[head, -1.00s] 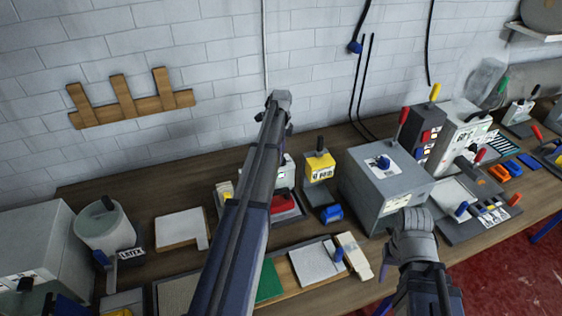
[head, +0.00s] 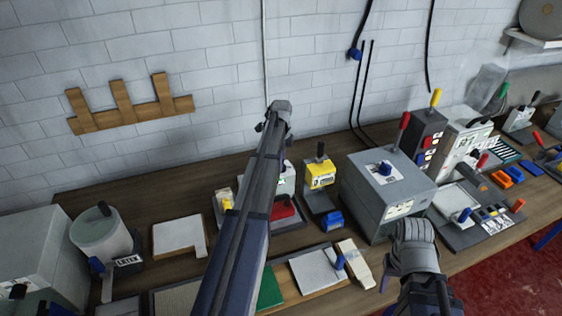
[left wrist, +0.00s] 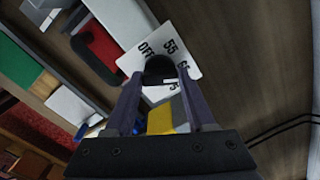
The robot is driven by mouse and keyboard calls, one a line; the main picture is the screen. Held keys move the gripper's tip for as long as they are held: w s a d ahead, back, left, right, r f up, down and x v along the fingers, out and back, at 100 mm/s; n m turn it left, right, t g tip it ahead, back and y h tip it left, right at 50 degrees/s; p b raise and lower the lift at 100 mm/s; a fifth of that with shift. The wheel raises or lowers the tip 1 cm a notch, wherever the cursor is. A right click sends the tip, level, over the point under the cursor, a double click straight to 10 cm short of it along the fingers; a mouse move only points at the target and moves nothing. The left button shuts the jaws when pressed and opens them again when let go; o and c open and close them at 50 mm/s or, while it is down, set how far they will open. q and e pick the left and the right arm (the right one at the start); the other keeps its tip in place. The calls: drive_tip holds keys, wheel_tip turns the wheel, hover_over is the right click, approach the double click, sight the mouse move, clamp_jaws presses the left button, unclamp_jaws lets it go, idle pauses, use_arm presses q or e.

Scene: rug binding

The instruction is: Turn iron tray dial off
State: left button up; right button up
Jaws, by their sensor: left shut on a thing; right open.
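In the left wrist view, a white dial plate (left wrist: 182,48) reads OFF, 55 and other partly covered numbers. Its black knob (left wrist: 158,70) sits between the fingers of my left gripper (left wrist: 158,92), which is shut on it. The knob's exact pointing is unclear. In the head view, the tray with the red iron (head: 283,208) stands beside my left arm, which hides most of the dial and my left gripper. The red iron also shows in the left wrist view (left wrist: 97,52). My right gripper (head: 386,281) is partly hidden beneath its wrist, open and empty, low near the table's front edge.
Right of the iron stand a yellow device (head: 320,175) and a large grey box (head: 385,205) with a blue knob. Green and pale samples (head: 318,268) line the front.

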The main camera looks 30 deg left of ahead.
use_arm(q)
clamp_jaws()
drive_tip(key=shift+n, duration=0.3)
drive_tip(key=n, duration=0.4)
drive_tip(key=shift+n, duration=0.4)
drive_tip(key=n, duration=1.2)
drive_tip(key=shift+n, duration=0.4)
drive_tip(key=n, duration=0.5)
drive_tip(key=shift+n, duration=0.5)
